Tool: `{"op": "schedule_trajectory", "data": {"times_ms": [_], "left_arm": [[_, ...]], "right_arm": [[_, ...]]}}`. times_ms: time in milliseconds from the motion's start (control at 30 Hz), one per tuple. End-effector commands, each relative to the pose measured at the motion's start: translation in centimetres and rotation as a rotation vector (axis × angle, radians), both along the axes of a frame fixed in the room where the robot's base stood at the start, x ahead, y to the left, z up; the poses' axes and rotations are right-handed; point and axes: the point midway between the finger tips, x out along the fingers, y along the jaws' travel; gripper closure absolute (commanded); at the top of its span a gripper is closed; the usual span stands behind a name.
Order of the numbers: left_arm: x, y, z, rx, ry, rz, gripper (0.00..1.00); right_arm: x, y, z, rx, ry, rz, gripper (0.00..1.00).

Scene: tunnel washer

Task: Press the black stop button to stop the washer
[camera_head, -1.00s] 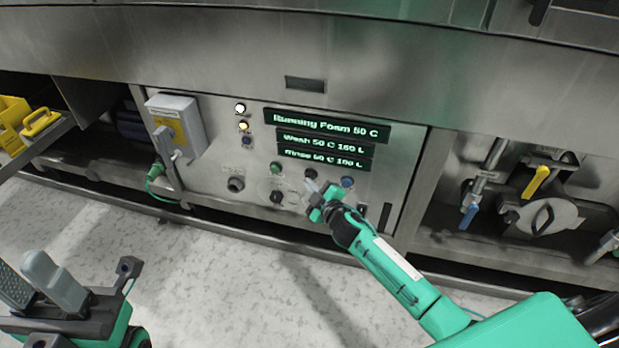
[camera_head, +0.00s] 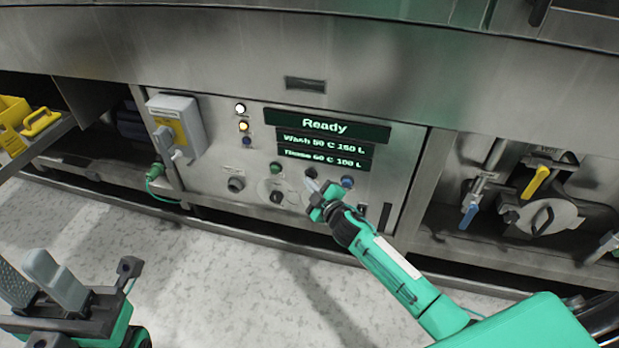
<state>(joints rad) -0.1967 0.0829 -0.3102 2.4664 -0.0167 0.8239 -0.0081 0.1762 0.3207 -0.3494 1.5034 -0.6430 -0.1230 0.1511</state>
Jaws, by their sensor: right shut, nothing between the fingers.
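The black stop button (camera_head: 310,173) is on the steel control panel (camera_head: 215,205), between a green button (camera_head: 276,168) and a blue button (camera_head: 347,182). My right gripper (camera_head: 313,186) is shut and empty, with its fingertips at the lower edge of the black button in the picture. I cannot tell whether they touch it. The top display (camera_head: 325,124) reads "Ready". The lower displays read "Wash" and "Rinse" settings. My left gripper (camera_head: 40,284) is at the lower left, its fingers apart and empty, far from the panel.
A grey switch box (camera_head: 186,112) with a yellow label and a green plug (camera_head: 155,171) are on the panel's left. Valves with a yellow handle (camera_head: 536,181) and a blue handle (camera_head: 468,216) are at the right. The speckled floor (camera_head: 200,260) in front is clear.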

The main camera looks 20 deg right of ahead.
Motion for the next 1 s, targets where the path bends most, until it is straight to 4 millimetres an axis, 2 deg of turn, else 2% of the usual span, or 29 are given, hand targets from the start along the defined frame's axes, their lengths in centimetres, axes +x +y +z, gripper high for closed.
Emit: {"op": "schedule_trajectory", "data": {"times_ms": [233, 633, 1000], "left_arm": [[0.0, 0.0, 0.4, 0.000, 0.000, 0.000, 0.64], [0.0, 0.0, 0.5, 0.000, -0.001, 0.000, 0.64], [-0.1, 0.0, 1.3, -0.001, -0.003, 0.000, 0.64]], "right_arm": [[-1.1, 0.7, 0.0, 0.002, 0.001, -0.001, 1.00], [-1.5, 1.0, 0.0, 0.001, 0.001, -0.001, 1.00], [-4.4, 3.0, 0.0, 0.003, 0.002, 0.000, 1.00]]}}
